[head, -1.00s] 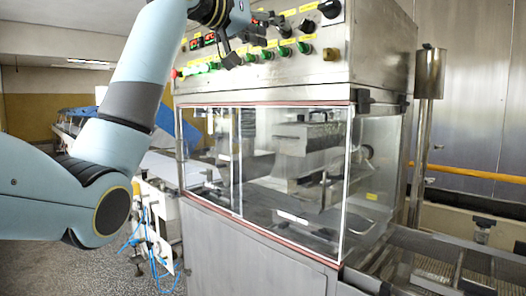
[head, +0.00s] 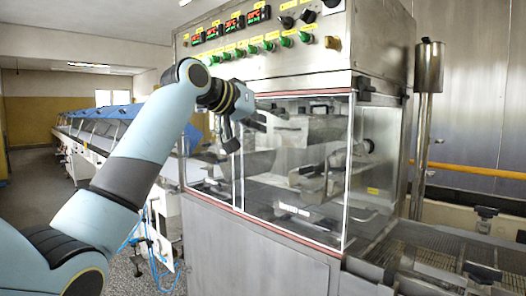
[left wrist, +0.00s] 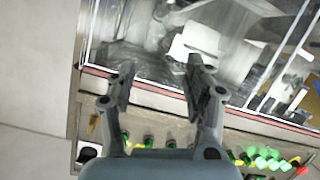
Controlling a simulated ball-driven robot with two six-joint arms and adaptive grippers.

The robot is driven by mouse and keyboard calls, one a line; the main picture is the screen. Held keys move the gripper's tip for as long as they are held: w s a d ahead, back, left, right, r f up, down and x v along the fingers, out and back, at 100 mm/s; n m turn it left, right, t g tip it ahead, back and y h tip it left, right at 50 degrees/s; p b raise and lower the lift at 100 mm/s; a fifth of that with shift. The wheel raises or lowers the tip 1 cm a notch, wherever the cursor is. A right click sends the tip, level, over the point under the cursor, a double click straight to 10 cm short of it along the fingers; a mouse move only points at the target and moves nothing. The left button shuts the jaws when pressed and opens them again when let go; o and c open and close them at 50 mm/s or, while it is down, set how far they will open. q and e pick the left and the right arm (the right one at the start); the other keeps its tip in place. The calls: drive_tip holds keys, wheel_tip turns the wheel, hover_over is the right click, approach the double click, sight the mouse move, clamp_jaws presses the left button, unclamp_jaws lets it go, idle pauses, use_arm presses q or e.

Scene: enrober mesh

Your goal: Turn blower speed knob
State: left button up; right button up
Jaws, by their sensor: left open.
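The machine's control panel (head: 262,58) carries several black knobs on its upper right, including a left one (head: 287,22) and a middle one (head: 308,16). The labels are too small to read, so I cannot tell which is the blower speed knob. My left gripper (head: 247,133) is open and empty, below the panel and in front of the glass window. In the left wrist view, its spread fingers (left wrist: 161,72) have nothing between them. A black knob (left wrist: 88,152) shows at that view's lower left. My right gripper is not in view.
A row of green knobs (head: 269,46) and red displays (head: 232,25) sit on the panel. The glass enclosure (head: 300,185) is just below. A mesh conveyor (head: 425,262) lies at right, beside a steel post (head: 428,85). Open floor lies at left.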

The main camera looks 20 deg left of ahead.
use_arm(q)
wheel_tip(320, 180, down, 6)
drive_tip(key=shift+s+a+n+g+b, duration=0.3)
drive_tip(key=shift+g+b, duration=0.1)
